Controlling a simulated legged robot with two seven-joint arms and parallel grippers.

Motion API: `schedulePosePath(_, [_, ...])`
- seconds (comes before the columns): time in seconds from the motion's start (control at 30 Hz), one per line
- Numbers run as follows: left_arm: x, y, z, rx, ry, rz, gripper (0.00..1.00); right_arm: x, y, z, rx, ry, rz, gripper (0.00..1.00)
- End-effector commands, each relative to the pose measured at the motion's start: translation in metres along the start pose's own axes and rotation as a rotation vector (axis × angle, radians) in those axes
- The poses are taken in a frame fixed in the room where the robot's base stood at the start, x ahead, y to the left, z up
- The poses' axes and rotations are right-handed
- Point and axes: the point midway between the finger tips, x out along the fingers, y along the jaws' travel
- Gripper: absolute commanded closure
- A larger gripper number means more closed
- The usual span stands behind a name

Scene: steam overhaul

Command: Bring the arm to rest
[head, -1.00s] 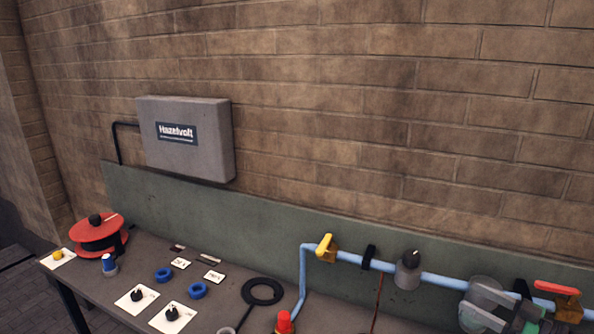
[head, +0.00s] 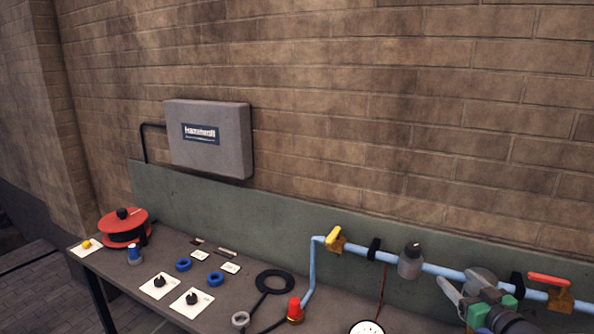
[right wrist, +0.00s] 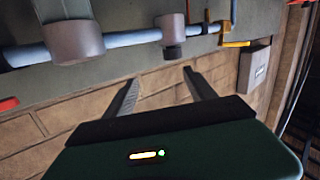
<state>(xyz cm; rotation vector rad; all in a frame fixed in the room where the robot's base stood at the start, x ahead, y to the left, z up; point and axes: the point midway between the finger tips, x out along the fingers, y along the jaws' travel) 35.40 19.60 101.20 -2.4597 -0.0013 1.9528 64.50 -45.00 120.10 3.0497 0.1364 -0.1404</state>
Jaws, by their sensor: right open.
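My right gripper (head: 462,296) is at the lower right of the head view, beside the blue pipe and partly in front of a round grey fitting (head: 482,279). In the right wrist view, its two dark fingers (right wrist: 160,76) stand apart with nothing between them. The wrist view looks inverted, with the pipe (right wrist: 125,39) across the top and the brick wall below. I cannot tell whether the gripper touches the pipe or fitting. My left gripper is in neither view.
The workbench (head: 145,272) carries a red reel (head: 123,227), blue rings (head: 183,265), black knobs on white plates (head: 191,299) and a red-capped part (head: 294,309). The pipe has a yellow valve handle (head: 335,238) and a red one (head: 549,280). A grey Hazelvolt box (head: 208,139) hangs on the wall.

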Motion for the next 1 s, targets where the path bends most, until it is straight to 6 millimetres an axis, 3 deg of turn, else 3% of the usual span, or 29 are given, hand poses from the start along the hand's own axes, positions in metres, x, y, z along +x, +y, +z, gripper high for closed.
schedulePosePath(0.07, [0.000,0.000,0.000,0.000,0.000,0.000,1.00,0.004,-0.022,0.009,0.017,-0.084,0.074,0.35])
schedulePosePath(0.17, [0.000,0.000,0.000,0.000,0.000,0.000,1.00,-0.009,-0.066,0.041,0.050,-0.276,0.164,0.35])
schedulePosePath(0.27, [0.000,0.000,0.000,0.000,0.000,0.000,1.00,-0.051,-0.127,0.089,0.087,-0.540,0.197,0.35])
schedulePosePath(0.4, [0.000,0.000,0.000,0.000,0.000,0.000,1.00,-0.132,-0.208,0.145,0.114,-0.874,0.149,0.35])
schedulePosePath(0.53, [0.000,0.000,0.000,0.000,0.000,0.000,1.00,-0.203,-0.262,0.176,0.124,-1.105,0.073,0.35])
schedulePosePath(0.6, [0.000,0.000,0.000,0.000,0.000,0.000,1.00,-0.229,-0.280,0.185,0.127,-1.183,0.041,0.35])
schedulePosePath(0.7, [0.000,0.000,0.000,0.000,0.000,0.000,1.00,-0.248,-0.291,0.191,0.130,-1.241,0.017,0.35])
schedulePosePath(1.0, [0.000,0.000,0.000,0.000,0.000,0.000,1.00,-0.251,-0.293,0.192,0.131,-1.251,0.015,0.35])
